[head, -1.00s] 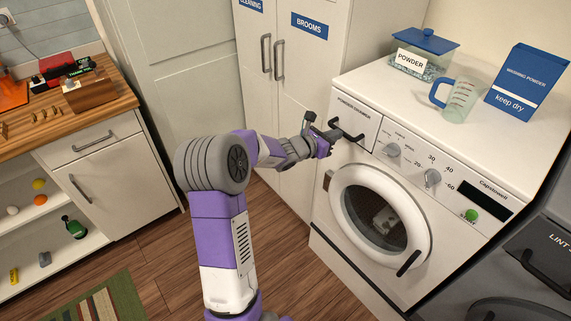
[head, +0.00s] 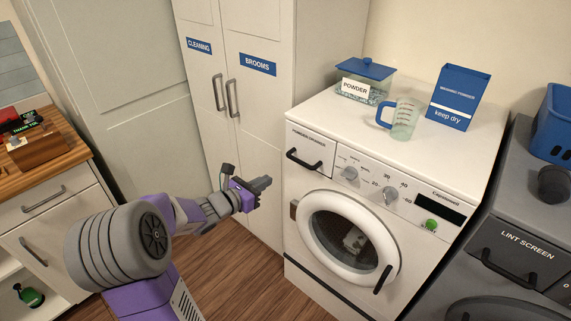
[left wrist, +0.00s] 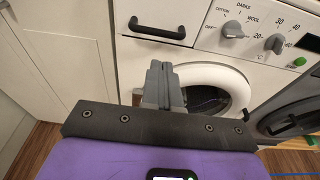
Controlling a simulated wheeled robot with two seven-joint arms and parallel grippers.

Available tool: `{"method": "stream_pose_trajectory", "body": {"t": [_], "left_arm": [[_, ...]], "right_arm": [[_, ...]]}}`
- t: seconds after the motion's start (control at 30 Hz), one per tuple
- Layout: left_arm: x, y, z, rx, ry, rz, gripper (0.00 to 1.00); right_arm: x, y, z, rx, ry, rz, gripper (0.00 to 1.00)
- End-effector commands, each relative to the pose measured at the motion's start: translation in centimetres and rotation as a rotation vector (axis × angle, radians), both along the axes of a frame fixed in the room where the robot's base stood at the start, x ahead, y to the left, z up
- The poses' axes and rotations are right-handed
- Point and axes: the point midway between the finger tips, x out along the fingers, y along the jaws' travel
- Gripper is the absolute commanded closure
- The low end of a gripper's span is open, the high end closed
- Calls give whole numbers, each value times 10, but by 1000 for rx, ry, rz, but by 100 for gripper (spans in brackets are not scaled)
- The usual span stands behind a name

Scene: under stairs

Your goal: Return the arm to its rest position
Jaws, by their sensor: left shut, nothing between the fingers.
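My left arm comes in from the lower left in the head view. Its gripper (head: 262,184) is shut and empty, in the air left of the washing machine (head: 320,263) and in front of the cupboard doors. In the left wrist view the shut fingers (left wrist: 158,70) point at the washing machine's front, below the powder drawer handle (left wrist: 157,27) and by the round door (left wrist: 228,80). The gripper is apart from the drawer handle. The powder drawer (head: 307,150) looks closed. My right gripper is not in view.
A powder box (head: 364,82), a measuring jug (head: 404,120) and a washing powder carton (head: 459,97) stand on the washing machine. A dryer (head: 510,225) is at the right, a wooden counter (head: 55,162) at the left. Open floor lies between.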

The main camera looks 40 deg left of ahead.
Motion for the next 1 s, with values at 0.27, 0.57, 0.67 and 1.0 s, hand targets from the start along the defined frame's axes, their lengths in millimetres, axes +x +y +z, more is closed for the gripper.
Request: {"method": "stream_pose_trajectory", "body": {"t": [0.27, 0.57, 0.67, 1.0], "left_arm": [[-2, -1, -2, 2, 7, -5, 100], [-9, -86, -120, 175, 326, -341, 100], [-32, -130, -180, 321, 471, -574, 100], [-138, -233, -327, 1057, 516, -1520, 100]], "right_arm": [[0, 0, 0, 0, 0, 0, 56], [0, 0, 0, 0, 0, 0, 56], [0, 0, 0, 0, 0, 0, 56], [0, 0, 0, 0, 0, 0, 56]]}}
